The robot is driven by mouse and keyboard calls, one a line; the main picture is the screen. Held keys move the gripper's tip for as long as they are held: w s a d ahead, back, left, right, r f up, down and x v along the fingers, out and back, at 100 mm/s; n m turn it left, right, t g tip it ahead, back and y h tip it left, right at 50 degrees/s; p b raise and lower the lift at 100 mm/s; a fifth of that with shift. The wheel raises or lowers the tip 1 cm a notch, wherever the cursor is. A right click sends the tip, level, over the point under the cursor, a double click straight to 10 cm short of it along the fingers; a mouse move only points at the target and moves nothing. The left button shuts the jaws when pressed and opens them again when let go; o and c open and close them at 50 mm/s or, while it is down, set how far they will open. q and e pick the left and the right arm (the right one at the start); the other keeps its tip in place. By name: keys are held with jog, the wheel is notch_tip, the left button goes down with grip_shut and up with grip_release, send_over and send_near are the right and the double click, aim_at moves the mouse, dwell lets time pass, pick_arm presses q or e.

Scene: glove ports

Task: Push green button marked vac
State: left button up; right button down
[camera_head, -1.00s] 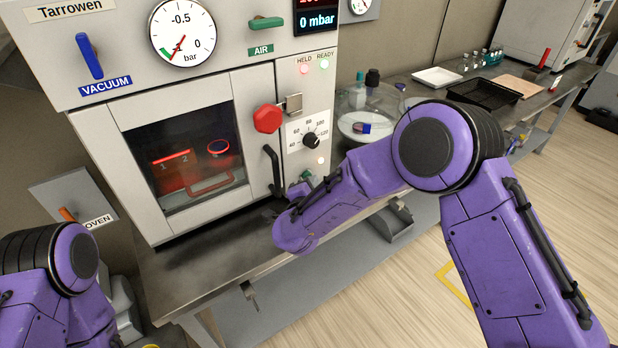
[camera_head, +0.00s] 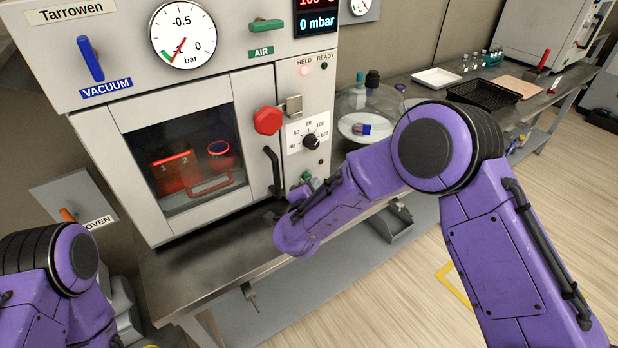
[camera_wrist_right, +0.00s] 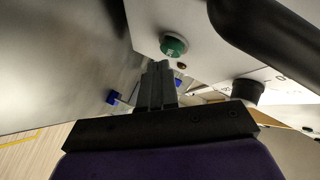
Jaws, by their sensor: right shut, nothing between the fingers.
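The green button (camera_wrist_right: 173,46) with small white lettering, hard to read, sits on the pale oven front in the right wrist view. In the head view, a small green patch of it (camera_head: 308,177) shows below the dial, partly covered by my right arm. My right gripper (camera_wrist_right: 159,66) is shut and empty, its fingertips right beside the button's lower edge. I cannot tell whether they touch it. In the head view, my right forearm and wrist hide most of this gripper. My left arm shows at the lower left, but its gripper is out of view.
The oven has a black door handle (camera_head: 273,171), a red knob (camera_head: 267,120), a dial (camera_head: 310,141) and a blue VACUUM lever (camera_head: 90,59). A glass vessel (camera_head: 368,115) stands right of the oven.

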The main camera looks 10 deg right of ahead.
jog(key=shift+s+d, duration=0.1)
jog(key=shift+s, duration=0.15)
jog(key=s, duration=0.1)
jog(key=s+d+p, duration=0.1)
jog(key=s, duration=0.1)
jog(key=s+p, duration=0.1)
jog(key=shift+s+d+r, duration=0.15)
jog(key=shift+s+d, duration=0.15)
jog(key=shift+d, duration=0.05)
jog(key=shift+s+d, duration=0.2)
jog(key=shift+s, duration=0.35)
dwell(1.7)
